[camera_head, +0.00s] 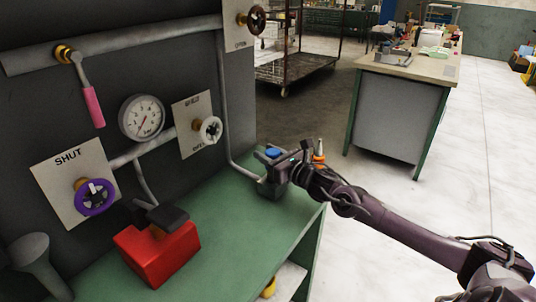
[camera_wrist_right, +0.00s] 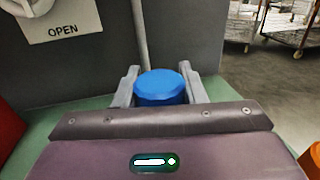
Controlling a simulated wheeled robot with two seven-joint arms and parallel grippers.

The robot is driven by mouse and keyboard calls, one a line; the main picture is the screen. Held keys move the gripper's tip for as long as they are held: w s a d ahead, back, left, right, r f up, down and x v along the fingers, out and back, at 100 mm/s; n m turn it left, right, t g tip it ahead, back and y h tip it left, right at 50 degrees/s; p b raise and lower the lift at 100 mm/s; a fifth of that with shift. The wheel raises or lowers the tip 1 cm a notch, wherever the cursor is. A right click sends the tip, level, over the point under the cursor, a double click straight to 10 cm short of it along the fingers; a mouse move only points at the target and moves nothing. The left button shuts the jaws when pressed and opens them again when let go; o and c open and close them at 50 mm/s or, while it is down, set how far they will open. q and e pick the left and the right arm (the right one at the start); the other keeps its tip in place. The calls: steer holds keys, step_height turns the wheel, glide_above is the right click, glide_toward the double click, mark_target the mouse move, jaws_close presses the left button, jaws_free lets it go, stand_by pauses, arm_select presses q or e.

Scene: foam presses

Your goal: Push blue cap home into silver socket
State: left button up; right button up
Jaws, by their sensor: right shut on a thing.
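The blue cap (camera_head: 273,152) shows between the fingers of my right gripper (camera_head: 270,160), at the back right of the green bench. In the right wrist view the blue cap (camera_wrist_right: 160,87) has a finger on each side, and the gripper is shut on it. A dark grey block (camera_head: 272,190) stands on the bench under the gripper. I cannot make out the silver socket; the gripper and cap cover what is directly below. I cannot tell whether the cap touches anything beneath it. My left gripper is not in view.
A red box with a dark top (camera_head: 158,252) stands on the green bench (camera_head: 232,225). A grey panel behind carries a pipe, gauge (camera_head: 141,118), purple handwheel (camera_head: 95,197) and pink lever (camera_head: 92,106). The bench's middle is clear.

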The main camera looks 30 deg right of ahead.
stand_by(0.4)
stand_by(0.3)
steer(key=shift+f+b, duration=2.05)
steer(key=shift+b, duration=0.2)
steer(key=o, duration=1.2)
